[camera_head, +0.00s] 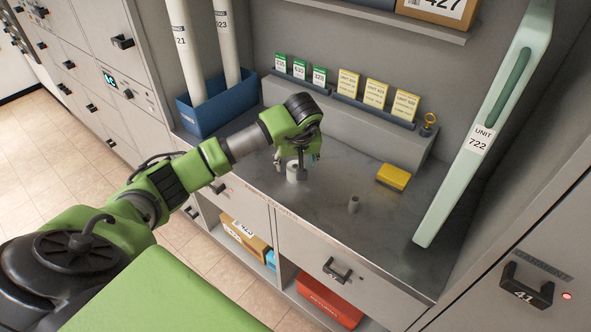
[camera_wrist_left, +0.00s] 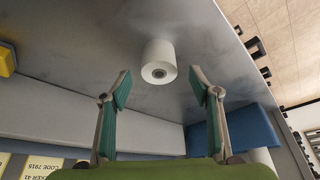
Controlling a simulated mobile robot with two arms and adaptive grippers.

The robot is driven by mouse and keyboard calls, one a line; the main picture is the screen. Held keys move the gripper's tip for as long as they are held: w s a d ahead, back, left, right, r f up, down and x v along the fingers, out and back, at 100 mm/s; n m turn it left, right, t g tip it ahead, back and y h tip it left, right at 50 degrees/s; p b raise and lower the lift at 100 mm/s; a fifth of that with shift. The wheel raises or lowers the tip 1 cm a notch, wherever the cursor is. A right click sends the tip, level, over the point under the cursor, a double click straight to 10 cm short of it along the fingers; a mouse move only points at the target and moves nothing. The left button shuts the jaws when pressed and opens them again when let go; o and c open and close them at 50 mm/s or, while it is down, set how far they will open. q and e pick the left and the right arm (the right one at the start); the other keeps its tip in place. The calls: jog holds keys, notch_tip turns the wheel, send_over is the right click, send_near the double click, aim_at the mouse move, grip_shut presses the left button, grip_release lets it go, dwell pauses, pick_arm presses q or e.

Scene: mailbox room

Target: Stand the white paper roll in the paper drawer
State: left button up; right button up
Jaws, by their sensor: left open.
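The white paper roll (camera_head: 291,174) stands upright on the grey counter, below my left gripper (camera_head: 299,160). In the left wrist view the paper roll (camera_wrist_left: 159,62) shows beyond and between the open fingertips of my left gripper (camera_wrist_left: 160,84), and neither finger visibly touches it. A drawer front (camera_head: 310,252) with a dark handle is shut under the counter. Another shut drawer front (camera_head: 232,200) lies left of it. No label shows which one is the paper drawer. My right gripper is not in view.
A blue bin (camera_head: 212,112) holds tall white tubes. A pale green panel (camera_head: 485,130) leans at right. Upright cards line the back ledge. The counter's front middle is clear.

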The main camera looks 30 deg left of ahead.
pick_arm(q)
jog(key=shift+x, duration=1.3)
jog(key=c, duration=1.2)
jog(key=shift+c, duration=0.6)
jog(key=shift+r, duration=0.15)
